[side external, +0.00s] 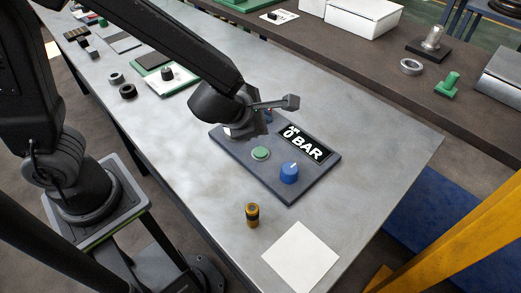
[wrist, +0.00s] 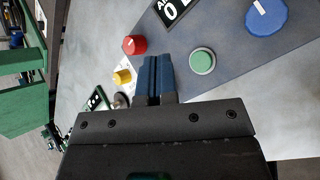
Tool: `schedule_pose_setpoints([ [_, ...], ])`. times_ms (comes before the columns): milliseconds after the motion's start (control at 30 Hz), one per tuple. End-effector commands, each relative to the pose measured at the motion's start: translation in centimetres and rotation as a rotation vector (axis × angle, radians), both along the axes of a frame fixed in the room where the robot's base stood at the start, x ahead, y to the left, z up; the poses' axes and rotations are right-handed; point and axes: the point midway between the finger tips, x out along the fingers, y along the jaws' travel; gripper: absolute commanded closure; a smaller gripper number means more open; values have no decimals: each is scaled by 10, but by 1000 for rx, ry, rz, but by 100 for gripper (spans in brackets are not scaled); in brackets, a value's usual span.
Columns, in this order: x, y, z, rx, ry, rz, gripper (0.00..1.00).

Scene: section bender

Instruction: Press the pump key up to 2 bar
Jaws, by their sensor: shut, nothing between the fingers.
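The dark control panel (side external: 262,179) lies on the grey bench. Its display (side external: 305,142) reads "0 BAR"; the display's edge also shows in the wrist view (wrist: 181,9). A round green button (side external: 261,153) and a blue knob (side external: 289,172) with a white mark sit on the panel. In the wrist view, the green button (wrist: 202,61) is just right of my gripper (wrist: 156,62), and the blue knob (wrist: 266,17) is farther upper right. My gripper's blue fingers are shut and empty, apart from the button in the picture. Their height above the panel is unclear. My arm hides the fingers in the side view.
In the wrist view, a red knob (wrist: 135,45) and a yellow one (wrist: 122,77) lie left of my fingers. A black-and-gold cylinder (side external: 252,215) and a white sheet (side external: 301,258) are in front of the panel. The bench right of the panel is clear.

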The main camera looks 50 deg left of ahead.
Motion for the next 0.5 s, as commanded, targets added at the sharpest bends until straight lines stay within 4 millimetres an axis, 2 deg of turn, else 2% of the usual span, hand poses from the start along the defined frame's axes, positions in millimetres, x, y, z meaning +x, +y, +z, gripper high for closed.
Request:
schedule_pose_setpoints([
  [300, -1, 0, -45, 4, 5, -3, 100],
  [500, -1, 0, -65, 4, 4, -1, 100],
])
